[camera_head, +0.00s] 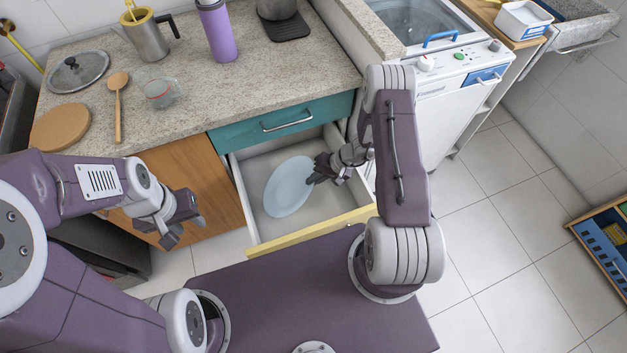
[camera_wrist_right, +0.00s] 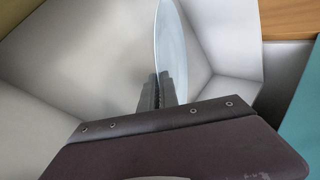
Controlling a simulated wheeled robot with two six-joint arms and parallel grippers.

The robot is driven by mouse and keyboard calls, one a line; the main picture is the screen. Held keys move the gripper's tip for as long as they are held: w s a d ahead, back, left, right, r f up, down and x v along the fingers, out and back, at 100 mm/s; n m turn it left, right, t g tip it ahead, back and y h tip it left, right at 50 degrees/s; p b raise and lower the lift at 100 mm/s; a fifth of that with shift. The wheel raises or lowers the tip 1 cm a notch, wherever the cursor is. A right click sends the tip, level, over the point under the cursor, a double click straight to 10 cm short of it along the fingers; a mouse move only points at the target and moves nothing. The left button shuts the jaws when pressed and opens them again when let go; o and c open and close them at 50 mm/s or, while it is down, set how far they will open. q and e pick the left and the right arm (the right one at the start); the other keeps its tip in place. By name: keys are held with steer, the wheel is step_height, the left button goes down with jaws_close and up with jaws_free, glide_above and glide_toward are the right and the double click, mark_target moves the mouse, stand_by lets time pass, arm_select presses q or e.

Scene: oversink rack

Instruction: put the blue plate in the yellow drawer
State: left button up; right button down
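The pale blue plate (camera_head: 287,187) is inside the open drawer with the yellow front (camera_head: 312,232). My right gripper (camera_head: 314,177) reaches into the drawer and is shut on the plate's right rim. The right wrist view shows the plate (camera_wrist_right: 168,45) nearly edge-on, with its rim between the fingertips (camera_wrist_right: 161,82). I cannot tell whether the plate touches the drawer floor. My left gripper (camera_head: 186,222) is open and empty, left of the drawer, in front of the wooden cabinet door.
A closed teal drawer (camera_head: 260,125) sits above the open one. The counter (camera_head: 250,75) holds a wooden spoon (camera_head: 117,100), a glass (camera_head: 162,93), a purple bottle (camera_head: 217,35) and a metal mug (camera_head: 146,35). A white washing machine (camera_head: 450,95) stands right of the drawer. Tiled floor lies open at right.

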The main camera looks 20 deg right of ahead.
steer(key=c, duration=2)
jaws_free()
steer(key=o, duration=0.4)
